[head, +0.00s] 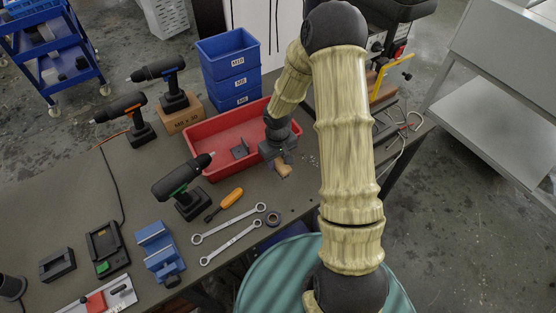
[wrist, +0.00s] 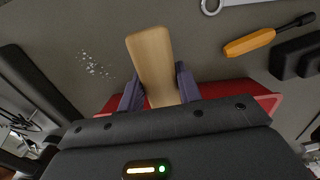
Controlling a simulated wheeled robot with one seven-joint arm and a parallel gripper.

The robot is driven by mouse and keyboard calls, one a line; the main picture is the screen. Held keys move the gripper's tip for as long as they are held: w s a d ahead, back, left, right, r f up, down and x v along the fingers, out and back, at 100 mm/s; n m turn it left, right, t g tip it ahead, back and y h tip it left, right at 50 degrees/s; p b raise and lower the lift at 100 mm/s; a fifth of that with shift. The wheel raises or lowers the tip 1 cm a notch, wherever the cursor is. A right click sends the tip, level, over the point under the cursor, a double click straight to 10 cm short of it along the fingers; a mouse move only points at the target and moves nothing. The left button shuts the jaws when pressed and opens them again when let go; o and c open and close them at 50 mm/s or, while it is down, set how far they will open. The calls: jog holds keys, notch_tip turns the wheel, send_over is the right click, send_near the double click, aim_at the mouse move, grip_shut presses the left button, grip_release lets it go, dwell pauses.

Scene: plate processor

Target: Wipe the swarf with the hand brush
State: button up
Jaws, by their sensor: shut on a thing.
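My gripper (head: 279,157) is low over the table, at the front right corner of the red tray. In the wrist view its two fingers (wrist: 159,82) are shut on a pale wooden piece, the hand brush (wrist: 152,55). The wooden end of the brush also shows below the gripper in the head view (head: 284,171). Its bristles are hidden. The swarf (wrist: 95,66) is a scatter of small pale flecks on the grey table, left of the brush and apart from it in the wrist view. In the head view the swarf (head: 313,159) lies just right of my gripper.
An orange screwdriver (head: 231,198), two wrenches (head: 229,224) and a green-black drill (head: 183,187) lie or stand to the left. Blue bins (head: 228,58) stand behind. The table's front edge is close.

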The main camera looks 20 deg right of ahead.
notch_tip(320, 180, down, 7)
jog(key=m, duration=0.3)
jog(key=shift+w+r+m, duration=0.15)
jog(key=shift+m, duration=0.15)
